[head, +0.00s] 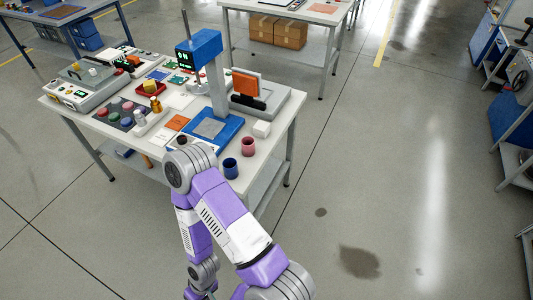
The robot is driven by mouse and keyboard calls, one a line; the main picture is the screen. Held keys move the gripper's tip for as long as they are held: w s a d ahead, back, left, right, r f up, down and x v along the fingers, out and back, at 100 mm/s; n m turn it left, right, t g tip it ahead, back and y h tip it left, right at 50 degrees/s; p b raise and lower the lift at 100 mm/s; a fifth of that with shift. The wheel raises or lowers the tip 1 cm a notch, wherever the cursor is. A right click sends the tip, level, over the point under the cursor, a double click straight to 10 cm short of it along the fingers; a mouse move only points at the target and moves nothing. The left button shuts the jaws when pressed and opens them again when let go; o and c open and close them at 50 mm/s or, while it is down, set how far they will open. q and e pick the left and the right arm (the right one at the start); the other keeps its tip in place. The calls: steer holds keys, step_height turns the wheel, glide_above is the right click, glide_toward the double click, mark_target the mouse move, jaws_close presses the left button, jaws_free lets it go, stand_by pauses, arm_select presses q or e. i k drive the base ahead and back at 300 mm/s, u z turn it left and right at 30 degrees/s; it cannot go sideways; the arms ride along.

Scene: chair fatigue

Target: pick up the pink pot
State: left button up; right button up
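The pink pot (249,146) stands upright near the right front edge of the white worktable (278,128). A blue pot (231,168) stands just in front of it and to its left, apart from it. One of my purple and white arms rises from the bottom of the head view and bends in front of the table's near edge. Neither of my grippers can be made out, and nothing is seen touching the pink pot.
A white block (261,129) sits behind the pink pot. A blue stand with a column (216,85) rises to its left. A grey device with an orange panel (246,84) stands at the back right.

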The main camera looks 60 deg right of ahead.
mark_target(248, 142)
steer(key=z, duration=1.3)
